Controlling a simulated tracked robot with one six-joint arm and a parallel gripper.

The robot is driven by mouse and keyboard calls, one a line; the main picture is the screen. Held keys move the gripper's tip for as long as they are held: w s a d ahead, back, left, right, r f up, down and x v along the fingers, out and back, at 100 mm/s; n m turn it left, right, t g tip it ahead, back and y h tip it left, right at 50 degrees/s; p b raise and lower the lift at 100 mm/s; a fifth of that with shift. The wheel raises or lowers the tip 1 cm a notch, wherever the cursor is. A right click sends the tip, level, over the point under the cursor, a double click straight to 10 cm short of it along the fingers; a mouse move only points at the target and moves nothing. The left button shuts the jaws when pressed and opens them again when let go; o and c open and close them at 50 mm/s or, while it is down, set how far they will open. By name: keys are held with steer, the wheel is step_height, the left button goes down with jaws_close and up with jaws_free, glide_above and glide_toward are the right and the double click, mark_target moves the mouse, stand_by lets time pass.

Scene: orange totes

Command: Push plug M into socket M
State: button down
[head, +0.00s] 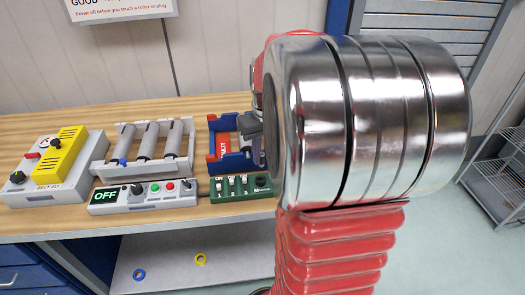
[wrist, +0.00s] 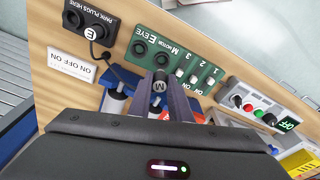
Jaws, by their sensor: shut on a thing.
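The black plug M (wrist: 158,86), with a grey M on its end, is held between the dark fingertips of my gripper (wrist: 163,92) in the wrist view. The green panel (wrist: 192,62) carries two round dark sockets and numbered switches, with labels M MOTOR and E EYE. One socket (wrist: 160,59) lies just beyond the plug in the picture; the other (wrist: 139,47) is up and left. The plug appears apart from both. In the head view, my gripper (head: 250,126) is partly hidden by my arm, near the green panel (head: 228,195).
Plug E (wrist: 91,33) sits in a black parking block (wrist: 98,20) with an empty hole beside it. A blue and red frame (head: 215,150) stands behind the panel. A grey OFF box (head: 140,205), roller unit (head: 105,168) and yellow-topped box (head: 60,160) stand to the left.

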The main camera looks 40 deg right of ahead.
mark_target(262, 163)
steer(key=shift+a+f, duration=0.1)
steer(key=shift+f, duration=0.1)
steer(key=shift+f, duration=2.3)
steer(key=shift+f, duration=1.05)
steer(key=c, duration=1.6)
jaws_free()
steer(key=shift+o, duration=0.2)
step_height(262, 163, up, 14)
steer(key=s, duration=0.1)
steer(key=shift+s+a+f, duration=0.2)
steer(key=shift+s+a, duration=0.05)
